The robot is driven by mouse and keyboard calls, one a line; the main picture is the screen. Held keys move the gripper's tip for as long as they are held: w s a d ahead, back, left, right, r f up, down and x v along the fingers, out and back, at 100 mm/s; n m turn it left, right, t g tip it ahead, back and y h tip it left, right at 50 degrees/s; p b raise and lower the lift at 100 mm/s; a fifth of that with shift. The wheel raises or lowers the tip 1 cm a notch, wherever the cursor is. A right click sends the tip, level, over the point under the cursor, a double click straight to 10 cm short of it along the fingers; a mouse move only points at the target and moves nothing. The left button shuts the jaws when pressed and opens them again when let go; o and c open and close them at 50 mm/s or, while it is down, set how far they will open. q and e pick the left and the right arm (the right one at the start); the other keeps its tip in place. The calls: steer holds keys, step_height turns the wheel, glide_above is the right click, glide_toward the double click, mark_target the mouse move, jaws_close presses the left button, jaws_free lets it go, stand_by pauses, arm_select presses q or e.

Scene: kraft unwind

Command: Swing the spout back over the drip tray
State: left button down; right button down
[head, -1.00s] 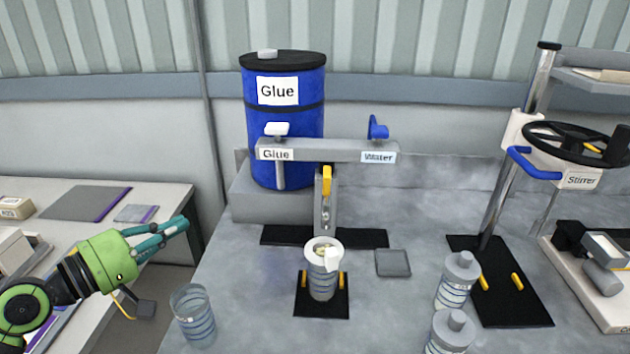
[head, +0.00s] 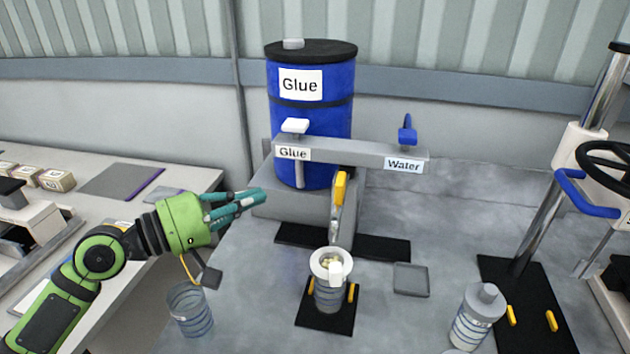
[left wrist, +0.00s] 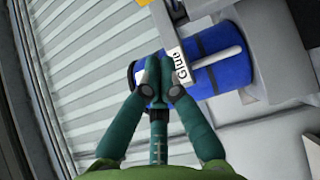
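The metal spout (head: 336,215) with its yellow handle (head: 340,189) hangs from the Glue/Water bar and stands above the cup, which sits on a black mat (head: 322,321). I take the small grey square tray (head: 410,280), right of the cup, for the drip tray; the spout is not over it. My left gripper (head: 256,197), green with teal fingers, is left of the spout, clear of it. The left wrist view shows its fingertips (left wrist: 157,66) drawn close together with nothing between them, in front of the Glue label (left wrist: 180,66). My right gripper is not in view.
A blue glue drum (head: 312,105) stands behind the bar (head: 350,153), which carries a white and a blue valve handle. A clear empty cup (head: 190,312) is below my left gripper. A capped bottle (head: 478,318) and the stirrer stand (head: 540,225) are right.

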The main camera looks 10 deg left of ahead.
mark_target(341, 195)
arm_select(q)
steer(key=w+d+p, duration=0.5)
steer(key=d, duration=0.4)
steer(key=shift+w+d+p, duration=0.15)
steer(key=shift+w+p, duration=0.2)
